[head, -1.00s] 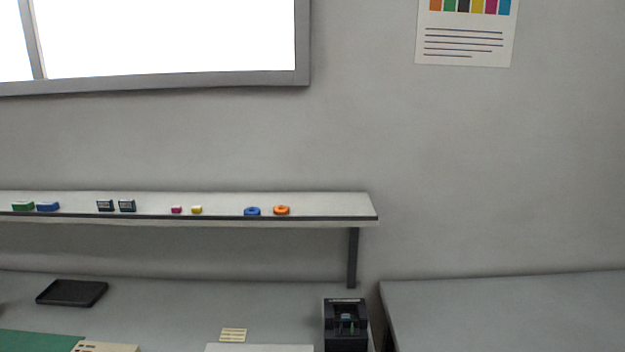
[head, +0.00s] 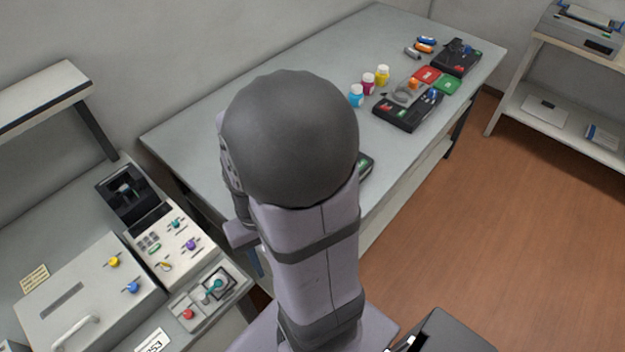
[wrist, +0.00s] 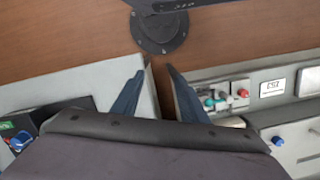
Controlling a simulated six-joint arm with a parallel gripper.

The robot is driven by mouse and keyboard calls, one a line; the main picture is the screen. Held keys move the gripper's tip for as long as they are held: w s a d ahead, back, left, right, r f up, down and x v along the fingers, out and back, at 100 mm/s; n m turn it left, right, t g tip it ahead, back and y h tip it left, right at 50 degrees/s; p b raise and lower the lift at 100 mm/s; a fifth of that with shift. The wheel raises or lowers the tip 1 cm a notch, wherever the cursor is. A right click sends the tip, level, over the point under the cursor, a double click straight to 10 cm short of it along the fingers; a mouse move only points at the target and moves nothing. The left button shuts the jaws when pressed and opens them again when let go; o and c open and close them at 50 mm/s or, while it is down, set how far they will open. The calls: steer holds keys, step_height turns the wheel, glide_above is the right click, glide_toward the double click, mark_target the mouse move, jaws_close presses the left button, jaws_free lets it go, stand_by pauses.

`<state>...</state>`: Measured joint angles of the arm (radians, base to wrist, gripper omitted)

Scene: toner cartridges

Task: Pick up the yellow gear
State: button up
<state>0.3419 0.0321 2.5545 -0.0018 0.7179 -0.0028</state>
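I cannot make out a yellow gear in either view. Yellow things in the head view are a bottle (head: 383,75) on the far table and a knob (head: 113,261) on the white machine at left, neither clearly a gear. My gripper shows in the wrist view (wrist: 154,72), its two blue fingers apart with nothing between them. In the head view my arm hides most of the gripper and part of the table.
The long grey table (head: 300,68) holds a cyan bottle (head: 356,96), a magenta bottle (head: 368,84), black cartridges (head: 408,112), a red card (head: 426,75) and a green card (head: 447,85). Its back left part is clear. A control panel (head: 174,243) stands at left.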

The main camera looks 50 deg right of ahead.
steer(key=s+d+r+m+g+y+p, duration=0.1)
steer(key=s+d+r+m+y+p, duration=0.1)
steer(key=s+d+m+p, duration=0.1)
steer(key=shift+w+d+f+m+t+h+p, duration=0.25)
steer(key=shift+w+d+f+m+t+h, duration=0.6)
steer(key=shift+w+d, duration=1.8)
steer(key=shift+w+d+f+m+t+h+p, duration=0.45)
steer(key=shift+w+d+t+h, duration=0.7)
steer(key=shift+d, duration=2.9)
steer(key=shift+w+d+f+m+t+h+p, duration=0.1)
steer(key=shift+w+d+f+m+t+h, duration=0.9)
steer(key=shift+w+d, duration=1.7)
steer(key=shift+s+d+f+n+g+b, duration=0.15)
steer(key=shift+s+d+f+b, duration=0.15)
steer(key=shift+d+f, duration=0.35)
steer(key=shift+s+d+f+n+g+b, duration=0.15)
steer(key=shift+s+d+f+b, duration=0.25)
steer(key=shift+f, duration=0.4)
steer(key=shift+x, duration=0.9)
steer(key=shift+w+d+r, duration=0.1)
steer(key=shift+w, duration=0.05)
steer(key=c, duration=0.8)
